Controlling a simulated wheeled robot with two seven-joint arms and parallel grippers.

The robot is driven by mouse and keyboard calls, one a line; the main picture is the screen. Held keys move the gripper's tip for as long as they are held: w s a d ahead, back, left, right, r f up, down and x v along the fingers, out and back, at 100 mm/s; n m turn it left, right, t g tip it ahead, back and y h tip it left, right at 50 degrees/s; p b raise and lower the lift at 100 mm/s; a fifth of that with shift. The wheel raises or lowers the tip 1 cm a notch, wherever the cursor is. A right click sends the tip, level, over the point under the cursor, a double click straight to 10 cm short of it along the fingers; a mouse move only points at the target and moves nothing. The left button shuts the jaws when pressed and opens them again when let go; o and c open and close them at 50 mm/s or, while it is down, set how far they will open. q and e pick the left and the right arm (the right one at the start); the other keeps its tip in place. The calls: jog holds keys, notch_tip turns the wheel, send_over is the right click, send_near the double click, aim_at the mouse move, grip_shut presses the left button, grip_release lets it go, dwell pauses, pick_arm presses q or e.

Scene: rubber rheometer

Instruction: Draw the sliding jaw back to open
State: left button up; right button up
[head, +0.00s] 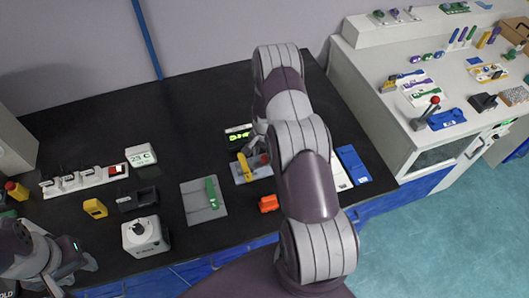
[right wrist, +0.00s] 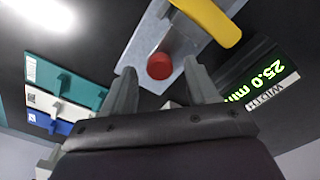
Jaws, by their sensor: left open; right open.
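A grey metal fixture (head: 239,175) with a yellow block (head: 244,167) and a red knob (head: 265,160) stands on the black bench, partly hidden by my right arm. In the right wrist view the red knob (right wrist: 160,66) sits between and just beyond the fingertips of my right gripper (right wrist: 162,80), which is open. The yellow block (right wrist: 212,20) lies beyond it, on the grey metal (right wrist: 160,32). I cannot tell which part of the fixture slides. My right gripper (head: 256,146) is at the fixture in the head view. My left gripper (head: 82,262) is open and empty at the lower left.
A grey plate with a green piece (head: 211,192) and an orange object (head: 268,203) are nearby. A blue tray (head: 352,165) lies right of my arm. A white device (head: 146,236) stands at left front.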

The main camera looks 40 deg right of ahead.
jog(key=shift+f, duration=0.65)
